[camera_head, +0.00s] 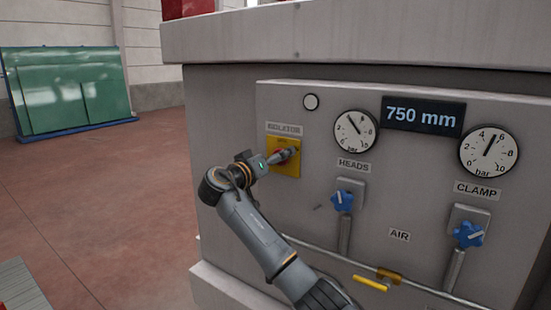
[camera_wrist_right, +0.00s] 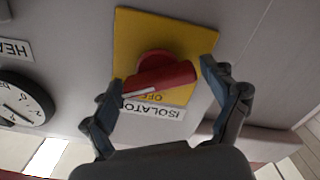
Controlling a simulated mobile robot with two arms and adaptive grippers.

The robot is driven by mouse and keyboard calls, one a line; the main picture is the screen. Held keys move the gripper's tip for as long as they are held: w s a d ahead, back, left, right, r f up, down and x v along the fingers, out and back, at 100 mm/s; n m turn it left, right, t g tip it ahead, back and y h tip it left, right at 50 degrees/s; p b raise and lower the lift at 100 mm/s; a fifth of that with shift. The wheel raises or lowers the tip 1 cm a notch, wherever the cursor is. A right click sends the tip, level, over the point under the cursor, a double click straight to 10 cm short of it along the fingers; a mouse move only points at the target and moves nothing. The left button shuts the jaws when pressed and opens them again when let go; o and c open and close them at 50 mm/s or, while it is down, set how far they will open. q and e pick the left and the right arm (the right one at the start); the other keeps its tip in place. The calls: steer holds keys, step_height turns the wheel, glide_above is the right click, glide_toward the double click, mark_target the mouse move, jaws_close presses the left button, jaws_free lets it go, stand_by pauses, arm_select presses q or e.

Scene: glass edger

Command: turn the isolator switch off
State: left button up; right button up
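The isolator switch is a red rotary handle on a yellow plate (camera_head: 287,170), under an ISOLATOR label on the grey machine panel. In the right wrist view the red handle (camera_wrist_right: 165,80) lies slightly slanted across the yellow plate (camera_wrist_right: 150,30), with a white line along its left part. The word OFF shows on the plate beside it. My right gripper (camera_wrist_right: 161,74) is open, one finger on either side of the handle, with no clear contact seen. In the head view my right gripper (camera_head: 289,154) is at the switch and hides part of it. My left gripper is not in view.
A pipe with a yellow lever (camera_head: 370,283) runs below.

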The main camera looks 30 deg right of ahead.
steer(key=c, duration=0.7)
steer(key=shift+n, duration=1.4)
steer(key=n+p, duration=0.1)
steer(key=n, duration=0.1)
steer(key=shift+n, duration=0.3)
steer(key=n+p, duration=0.2)
steer(key=n, duration=0.1)
steer(key=shift+n, duration=0.3)
steer(key=shift+w+f+n+p, duration=0.15)
steer(key=shift+n+p, duration=0.85)
steer(key=shift+n, duration=0.5)
